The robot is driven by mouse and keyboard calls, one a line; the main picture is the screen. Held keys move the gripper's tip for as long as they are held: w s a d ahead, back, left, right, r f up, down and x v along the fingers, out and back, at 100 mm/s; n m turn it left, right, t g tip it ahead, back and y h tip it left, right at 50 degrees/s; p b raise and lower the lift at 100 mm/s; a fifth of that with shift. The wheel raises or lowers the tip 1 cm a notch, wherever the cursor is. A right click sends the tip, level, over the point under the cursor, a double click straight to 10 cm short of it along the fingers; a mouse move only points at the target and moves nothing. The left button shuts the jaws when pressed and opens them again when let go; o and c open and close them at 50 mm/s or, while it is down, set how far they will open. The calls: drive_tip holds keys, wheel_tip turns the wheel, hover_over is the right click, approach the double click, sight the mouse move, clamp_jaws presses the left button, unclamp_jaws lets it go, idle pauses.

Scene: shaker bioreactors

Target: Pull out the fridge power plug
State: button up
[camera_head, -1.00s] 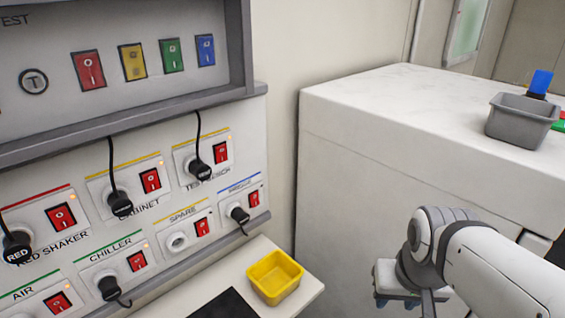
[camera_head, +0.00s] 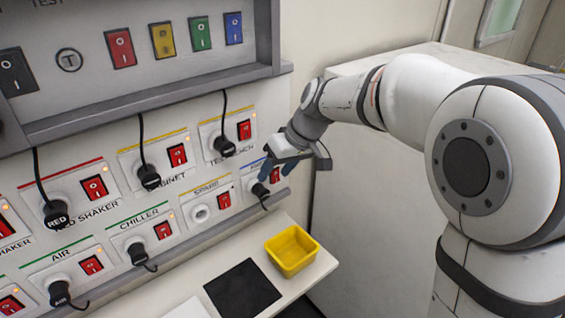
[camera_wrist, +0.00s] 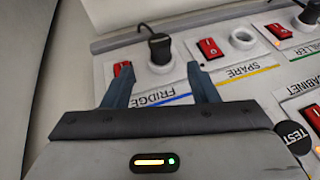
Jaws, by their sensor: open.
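The fridge power plug is the black plug with a cord, seated in the blue-striped socket labelled FRIDGE (camera_wrist: 153,98). In the wrist view the plug (camera_wrist: 160,49) stands just beyond and between my fingertips, apart from them. In the head view the plug (camera_head: 260,190) sits at the right end of the lower socket row, its cord hanging below. My gripper (camera_head: 276,170) is open and empty in front of the fridge socket, partly covering its label and red switch (camera_head: 275,174). The wrist view shows the two blue-grey fingers of my gripper (camera_wrist: 160,72) spread apart.
The empty SPARE socket (camera_head: 200,213) is left of the fridge socket. The test bench plug (camera_head: 224,146) and chiller plug (camera_head: 138,253) are close by. A shelf below holds a yellow bin (camera_head: 292,251) and a black mat (camera_head: 242,288). A grey ledge (camera_head: 150,110) juts out above.

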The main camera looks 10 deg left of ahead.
sight(266, 192)
drive_tip(key=x, duration=0.7)
drive_tip(key=shift+a+f+p, duration=0.15)
drive_tip(key=shift+f+p, duration=0.15)
drive_tip(key=c, duration=1)
drive_tip(key=shift+s+d+b, duration=0.35)
drive_tip(key=shift+d+b, duration=0.1)
drive_tip(key=shift+b, duration=0.1)
drive_tip(key=shift+s+d, duration=0.15)
drive_tip(key=shift+d, duration=0.05)
drive_tip(key=shift+s+d+b, duration=0.3)
drive_tip(key=shift+d+b, duration=0.05)
drive_tip(key=shift+b, duration=0.15)
